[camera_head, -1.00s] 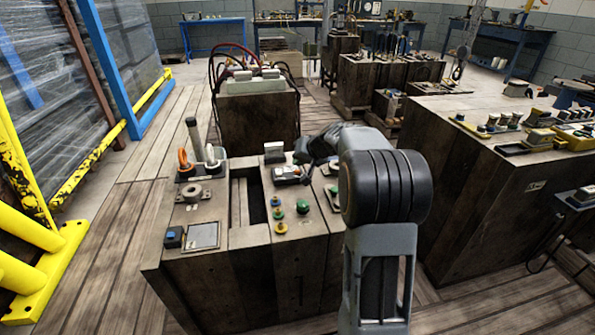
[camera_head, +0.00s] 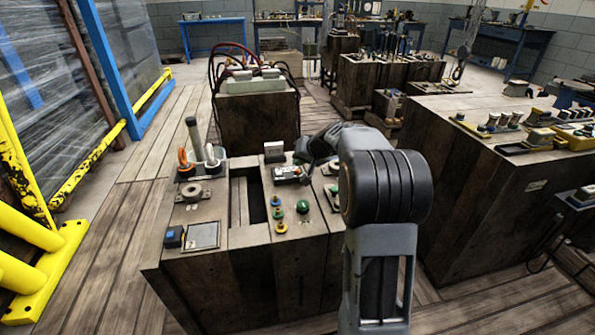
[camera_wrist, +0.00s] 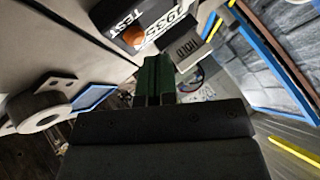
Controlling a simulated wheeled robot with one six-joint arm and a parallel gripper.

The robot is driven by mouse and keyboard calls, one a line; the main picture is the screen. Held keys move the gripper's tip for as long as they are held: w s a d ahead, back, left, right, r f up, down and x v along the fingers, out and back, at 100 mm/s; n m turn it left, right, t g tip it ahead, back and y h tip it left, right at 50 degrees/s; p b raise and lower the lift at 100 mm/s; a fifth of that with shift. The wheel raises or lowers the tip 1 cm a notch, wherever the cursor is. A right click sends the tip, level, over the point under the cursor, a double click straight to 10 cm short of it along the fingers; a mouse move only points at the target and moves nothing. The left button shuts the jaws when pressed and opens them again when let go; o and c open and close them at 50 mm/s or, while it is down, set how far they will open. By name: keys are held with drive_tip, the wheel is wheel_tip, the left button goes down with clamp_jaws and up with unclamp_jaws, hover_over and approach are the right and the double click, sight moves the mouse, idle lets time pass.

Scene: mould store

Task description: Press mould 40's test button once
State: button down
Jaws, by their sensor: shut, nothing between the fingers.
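In the wrist view a black box carries an orange button (camera_wrist: 134,36) beside the word TEST and a white label (camera_wrist: 172,22). My gripper (camera_wrist: 155,70) is shut and empty, its dark green fingertips just below the box; I cannot tell whether they touch it. A grey block (camera_wrist: 187,50) with lettering adjoins the box. In the head view a worn block (camera_head: 240,238) with a slot bears green and yellow buttons (camera_head: 280,228). My arm covers its right side and hides the fingertips. I read no number 40.
A grey ring (camera_wrist: 40,112) on a plate lies left in the wrist view. Another large block (camera_head: 480,190) stands right. Yellow guard rails (camera_head: 45,265) are left, with clear plank floor between.

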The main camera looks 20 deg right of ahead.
sight(299, 170)
drive_tip(key=shift+f+b, duration=0.85)
drive_tip(key=shift+b, duration=0.05)
idle(0.7)
drive_tip(key=shift+r, duration=0.15)
drive_tip(key=shift+r+p, duration=0.55)
drive_tip(key=shift+r, duration=0.2)
drive_tip(key=shift+r+p, duration=1.75)
drive_tip(key=shift+r, duration=0.8)
